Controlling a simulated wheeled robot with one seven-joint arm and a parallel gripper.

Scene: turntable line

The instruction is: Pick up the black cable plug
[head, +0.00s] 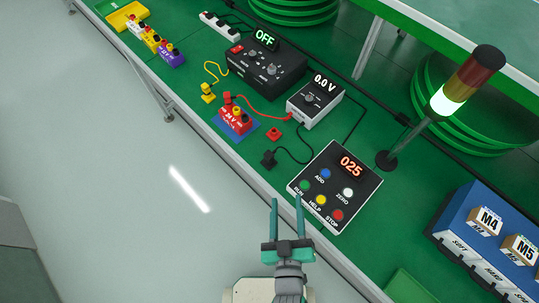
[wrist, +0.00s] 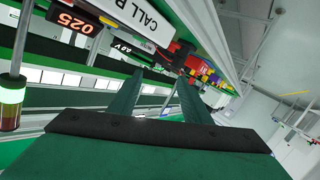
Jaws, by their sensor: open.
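The black cable plug (head: 268,159) lies on the green bench top near its front edge in the head view. A black lead runs from it to the white meter box reading 0.0 V (head: 315,100). My gripper (head: 287,199) is open and empty, its two teal fingers apart. It is in front of the button panel, below and slightly right of the plug in the picture, and clear of it. In the wrist view my gripper (wrist: 160,78) also shows open with nothing between the fingers. I cannot surely pick out the plug there.
A red block labelled 24 V (head: 236,120) stands on a blue mat, with a loose red plug (head: 274,134) nearby. The button panel reading 025 (head: 337,187) is right of the black plug. A signal lamp (head: 455,92) stands farther right. Floor left of the bench is clear.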

